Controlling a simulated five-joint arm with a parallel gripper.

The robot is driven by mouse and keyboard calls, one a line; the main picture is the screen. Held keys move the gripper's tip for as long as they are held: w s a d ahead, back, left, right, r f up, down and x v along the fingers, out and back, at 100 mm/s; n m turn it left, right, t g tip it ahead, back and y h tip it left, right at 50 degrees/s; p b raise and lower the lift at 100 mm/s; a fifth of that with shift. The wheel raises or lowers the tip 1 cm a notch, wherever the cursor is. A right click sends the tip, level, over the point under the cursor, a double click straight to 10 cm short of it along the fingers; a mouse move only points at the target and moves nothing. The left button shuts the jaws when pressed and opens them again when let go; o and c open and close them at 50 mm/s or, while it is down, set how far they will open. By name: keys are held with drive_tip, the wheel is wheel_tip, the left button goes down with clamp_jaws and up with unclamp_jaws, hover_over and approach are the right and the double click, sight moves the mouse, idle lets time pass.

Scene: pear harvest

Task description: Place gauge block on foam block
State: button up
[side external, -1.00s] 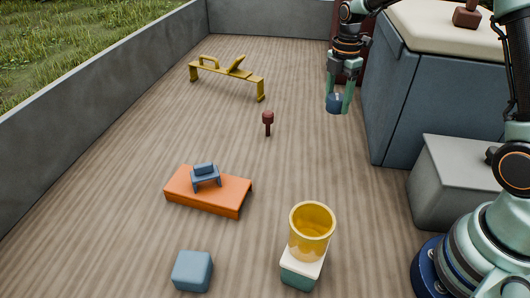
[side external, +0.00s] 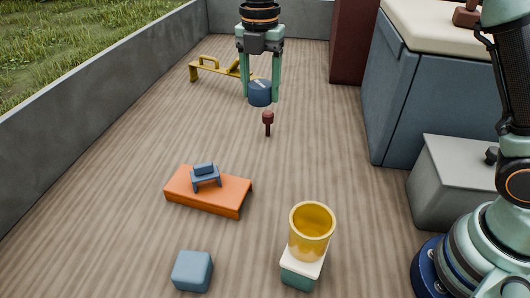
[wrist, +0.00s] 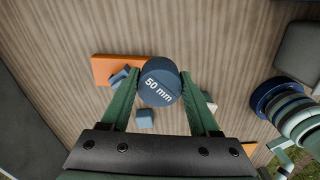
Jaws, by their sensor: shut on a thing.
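The gauge block is a dark blue cylinder (side external: 260,94) marked "50 mm". My gripper (side external: 260,99) is shut on it, one green finger on each side, and holds it up. In the wrist view the gauge block (wrist: 160,82) sits between the fingertips with its marked face showing. Nothing here is labelled as foam. An orange slab (side external: 232,199) lies on the floor at the lower left of the side view, with a small blue bench-like piece (side external: 206,176) on it. A blue-grey cube (side external: 193,271) stands nearer the camera. Both are apart from my gripper.
A yellow cup (side external: 312,232) stands on a white-topped teal block (side external: 300,273). A dark red peg-like piece (side external: 268,120) stands in mid-floor, and a yellow bench (side external: 205,68) stands behind. Grey boxes (side external: 400,110) line the right, a low wall (side external: 100,100) the left.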

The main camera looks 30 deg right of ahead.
drive_tip(key=s+a+r+n, duration=0.1)
drive_tip(key=s+a+n, duration=0.35)
drive_tip(key=a, duration=0.85)
drive_tip(key=r+n, duration=0.1)
drive_tip(key=n, duration=0.4)
hover_over(190, 264)
wheel_tip(190, 264, down, 19)
drive_tip(key=shift+f, duration=0.1)
drive_tip(key=shift+f, duration=0.1)
drive_tip(key=o, duration=1.4)
